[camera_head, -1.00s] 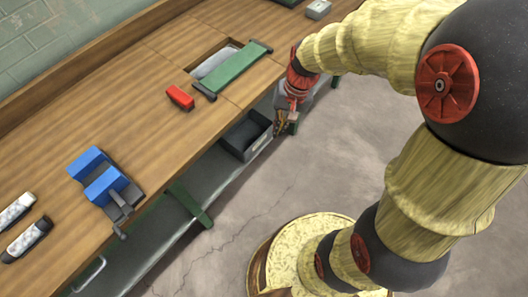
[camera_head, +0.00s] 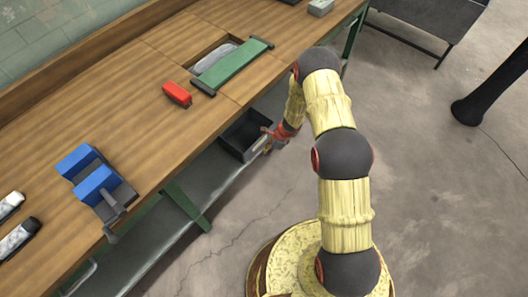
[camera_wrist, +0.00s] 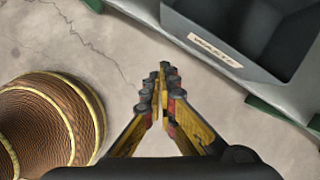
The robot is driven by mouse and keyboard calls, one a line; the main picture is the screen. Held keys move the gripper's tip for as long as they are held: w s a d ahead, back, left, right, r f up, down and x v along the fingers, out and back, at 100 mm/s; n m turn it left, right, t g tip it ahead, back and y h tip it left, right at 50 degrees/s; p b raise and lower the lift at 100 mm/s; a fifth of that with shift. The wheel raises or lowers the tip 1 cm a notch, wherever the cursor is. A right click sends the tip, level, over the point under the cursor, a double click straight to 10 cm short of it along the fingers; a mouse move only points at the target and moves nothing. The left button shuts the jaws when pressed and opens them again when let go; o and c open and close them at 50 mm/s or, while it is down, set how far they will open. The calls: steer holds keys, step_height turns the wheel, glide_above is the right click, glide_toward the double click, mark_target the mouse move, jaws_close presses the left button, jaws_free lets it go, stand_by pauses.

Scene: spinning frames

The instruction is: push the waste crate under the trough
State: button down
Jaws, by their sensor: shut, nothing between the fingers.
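The waste crate (camera_head: 254,151) is a dark grey open box on the low shelf under the bench. Its front wall, with a "WASTE" label, shows in the wrist view (camera_wrist: 183,28) at the upper right. The trough (camera_head: 212,58) is a pale grey basin in a cutout of the bench top, farther along than the crate and partly hidden by a green bar. My gripper (camera_head: 268,149) is at the crate's front side. In the wrist view my fingers (camera_wrist: 163,72) are together and empty, with floor showing between the tips and the crate. Contact cannot be told in the head view.
A green bench leg (camera_head: 187,205) stands nearer along the shelf (camera_head: 150,245). A red block (camera_head: 177,94) and a blue vise (camera_head: 98,178) are on the bench top (camera_head: 130,110). Open concrete floor lies right of the bench, with a dark post (camera_head: 480,105) at the far right.

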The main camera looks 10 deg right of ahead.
steer(key=w+d+f+m+t+h, duration=0.1)
steer(key=w+d+f+m+h, duration=0.1)
steer(key=w+d+f+m, duration=0.35)
steer(key=w+a+f+m+b, duration=0.1)
steer(key=w+a+f+b, duration=0.3)
steer(key=f, duration=0.5)
steer(key=shift+a+f+b, duration=0.35)
steer(key=shift+a+f, duration=0.05)
steer(key=shift+a, duration=0.05)
